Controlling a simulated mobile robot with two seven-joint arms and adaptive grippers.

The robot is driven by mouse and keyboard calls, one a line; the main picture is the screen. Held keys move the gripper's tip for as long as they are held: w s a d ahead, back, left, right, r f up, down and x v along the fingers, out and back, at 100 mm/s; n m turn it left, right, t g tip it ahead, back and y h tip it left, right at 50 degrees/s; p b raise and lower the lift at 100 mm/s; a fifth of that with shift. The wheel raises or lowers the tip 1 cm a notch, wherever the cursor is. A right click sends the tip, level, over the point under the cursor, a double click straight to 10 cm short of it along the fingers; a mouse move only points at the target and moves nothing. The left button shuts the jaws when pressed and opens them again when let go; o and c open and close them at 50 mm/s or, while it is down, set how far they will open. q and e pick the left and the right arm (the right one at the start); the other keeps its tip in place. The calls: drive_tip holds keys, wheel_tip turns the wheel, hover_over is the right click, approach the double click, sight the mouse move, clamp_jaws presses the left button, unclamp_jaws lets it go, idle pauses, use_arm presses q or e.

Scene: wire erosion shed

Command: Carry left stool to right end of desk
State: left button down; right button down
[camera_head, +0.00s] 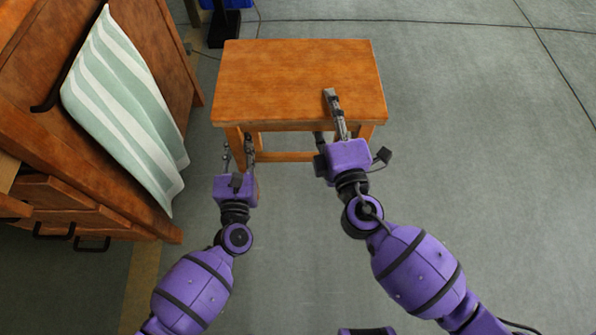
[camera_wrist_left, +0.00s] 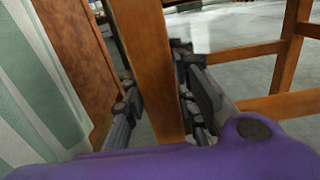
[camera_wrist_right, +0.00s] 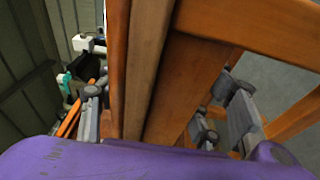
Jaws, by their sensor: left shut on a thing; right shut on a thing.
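A wooden stool (camera_head: 298,80) with a flat rectangular orange-brown seat stands ahead of me in the head view. My left gripper (camera_head: 238,155) is shut on the stool's near left leg; the left wrist view shows the leg (camera_wrist_left: 158,60) between the fingers. My right gripper (camera_head: 328,120) is shut on the near right part of the stool, with one finger over the seat's front edge. In the right wrist view, stool wood (camera_wrist_right: 165,80) lies between its fingers. The wooden desk (camera_head: 110,190) is at the left. I cannot tell whether the stool's feet touch the floor.
A striped green and white towel (camera_head: 125,105) hangs on the desk, close to my left arm. Dark drawer handles (camera_head: 92,244) stick out from the desk. A black stand with a blue part (camera_head: 224,25) is behind the stool. The floor (camera_head: 480,150) to the right is clear.

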use_arm(q)
drive_tip(key=shift+w+f+b, duration=0.15)
drive_tip(key=shift+f+b, duration=0.9)
drive_tip(key=shift+b, duration=0.15)
use_arm(e)
drive_tip(key=shift+w+a+f, duration=0.1)
drive_tip(key=shift+w+f, duration=0.15)
drive_tip(key=shift+f, duration=0.45)
use_arm(q)
drive_tip(key=c, duration=1.8)
unclamp_jaws()
drive_tip(key=shift+f, duration=0.25)
use_arm(e)
drive_tip(key=c, duration=0.9)
unclamp_jaws()
drive_tip(key=shift+s+f, duration=0.1)
drive_tip(key=shift+f, duration=0.15)
drive_tip(key=shift+c, duration=0.2)
use_arm(q)
drive_tip(key=o, duration=0.4)
drive_tip(key=shift+r, duration=0.15)
drive_tip(key=shift+c, duration=0.2)
use_arm(e)
drive_tip(key=o, duration=0.4)
drive_tip(key=shift+s, duration=0.1)
